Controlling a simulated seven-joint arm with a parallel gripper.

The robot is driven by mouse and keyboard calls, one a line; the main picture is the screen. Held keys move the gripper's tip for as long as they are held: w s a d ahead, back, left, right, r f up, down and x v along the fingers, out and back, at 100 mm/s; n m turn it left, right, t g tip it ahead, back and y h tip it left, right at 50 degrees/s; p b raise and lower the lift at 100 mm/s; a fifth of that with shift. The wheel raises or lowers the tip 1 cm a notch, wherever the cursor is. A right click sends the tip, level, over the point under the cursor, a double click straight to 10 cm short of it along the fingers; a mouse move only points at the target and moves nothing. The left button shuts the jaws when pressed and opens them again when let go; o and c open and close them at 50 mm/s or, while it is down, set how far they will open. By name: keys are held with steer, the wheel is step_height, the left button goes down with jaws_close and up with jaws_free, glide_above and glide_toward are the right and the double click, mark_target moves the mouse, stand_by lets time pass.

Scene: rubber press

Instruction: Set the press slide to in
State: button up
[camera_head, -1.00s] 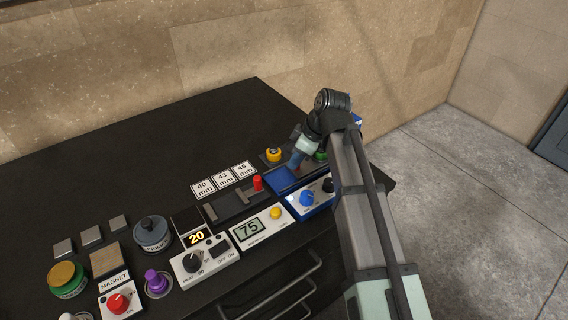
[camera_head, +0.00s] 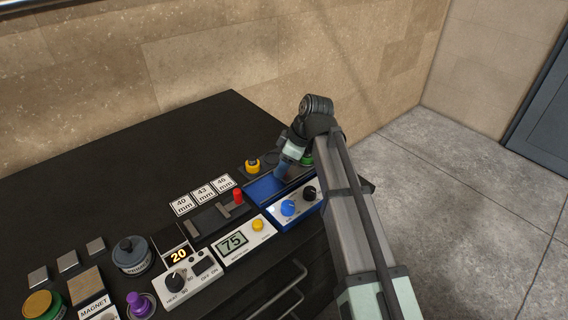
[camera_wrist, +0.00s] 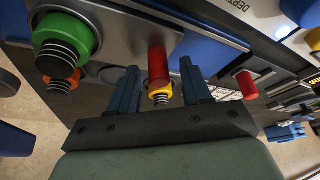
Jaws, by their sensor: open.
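My gripper (camera_head: 282,168) is over the blue-floored recess (camera_head: 262,190) at the right end of the bench equipment. In the wrist view its two dark blue fingers (camera_wrist: 159,66) are apart. A red upright handle (camera_wrist: 158,67) shows between the fingertips, beside a blue strip; I cannot tell whether they touch it. My arm and gripper hide this handle in the head view. A second red handle (camera_wrist: 247,85) stands farther right in the wrist view; it appears to be the one on the dark slide unit (camera_head: 238,196) in the head view.
A green knob (camera_wrist: 65,38) and an orange knob (camera_wrist: 62,80) are left of the fingers. A yellow knob (camera_wrist: 160,95) shows behind the fingers. The black benchtop (camera_head: 150,165) behind is clear.

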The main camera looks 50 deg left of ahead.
steer(key=shift+r, duration=0.1)
steer(key=v, duration=1.3)
steer(key=shift+d+r, duration=0.2)
steer(key=shift+r, duration=0.05)
